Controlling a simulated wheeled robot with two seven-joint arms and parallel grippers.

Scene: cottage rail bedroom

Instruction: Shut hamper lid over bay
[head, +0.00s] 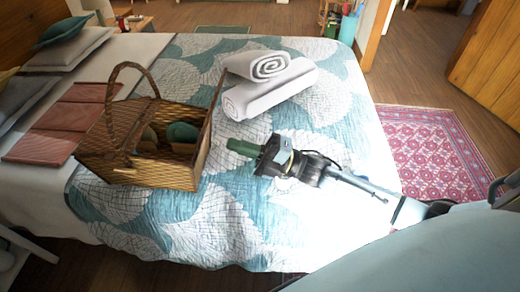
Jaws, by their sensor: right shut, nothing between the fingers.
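The wicker hamper (150,178) stands on the bed, with a tall arched handle (122,68) over it. Its left half is covered by wicker. Its right bay is open and shows a green rolled item (182,132) and a brownish item (149,138). The bay's lid (207,125) stands raised at the hamper's right side. My right gripper (236,146) comes in from the right, shut and empty. Its green fingertips point left, just right of the raised lid, with a small gap showing in the picture. My left gripper is out of view.
Rolled white towels (272,85) lie behind my right gripper. A folded reddish cloth (62,122) lies left of the hamper, with pillows (70,50) beyond. The quilt (225,235) in front is clear. A patterned rug (435,150) lies on the floor at right.

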